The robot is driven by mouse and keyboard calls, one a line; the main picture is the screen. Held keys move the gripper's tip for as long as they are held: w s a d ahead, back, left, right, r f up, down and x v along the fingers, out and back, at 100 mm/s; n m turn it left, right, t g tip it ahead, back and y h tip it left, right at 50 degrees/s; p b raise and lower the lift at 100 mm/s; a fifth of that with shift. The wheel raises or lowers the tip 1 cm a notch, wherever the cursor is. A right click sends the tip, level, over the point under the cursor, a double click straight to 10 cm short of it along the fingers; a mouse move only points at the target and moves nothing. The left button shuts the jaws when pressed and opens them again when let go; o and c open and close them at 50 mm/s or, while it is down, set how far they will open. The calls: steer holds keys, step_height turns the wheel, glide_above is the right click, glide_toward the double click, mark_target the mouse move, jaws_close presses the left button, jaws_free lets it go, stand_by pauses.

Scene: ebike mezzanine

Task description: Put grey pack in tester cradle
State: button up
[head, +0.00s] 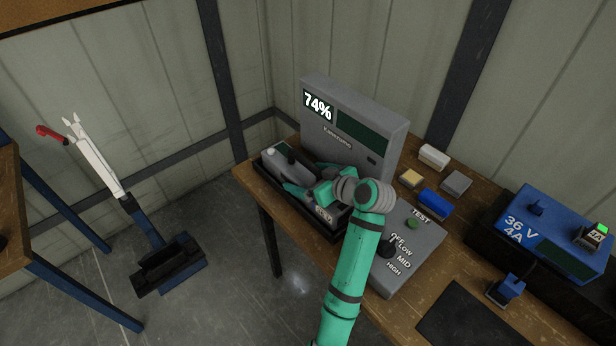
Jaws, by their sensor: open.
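The tester (376,146) is a grey upright box at the back of the bench, its display reading 74%. A black tester cradle (262,176) lies in front of it. The grey pack (278,164) lies lengthwise in the cradle, within its black walls; its middle is partly hidden by my gripper. A labelled near end shows beside my wrist. My gripper (303,178) is open over the pack, its teal fingers apart on either side of it. I cannot tell whether the fingers touch the pack.
A grey control box (425,243) with a green TEST button and a knob stands right of my arm. Several small blocks, including a blue one (434,203), lie behind it. A blue charger (560,228) stands at the right. A repair stand (100,170) is at the left.

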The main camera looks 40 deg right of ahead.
steer(key=v, duration=1.2)
steer(key=shift+r, duration=0.1)
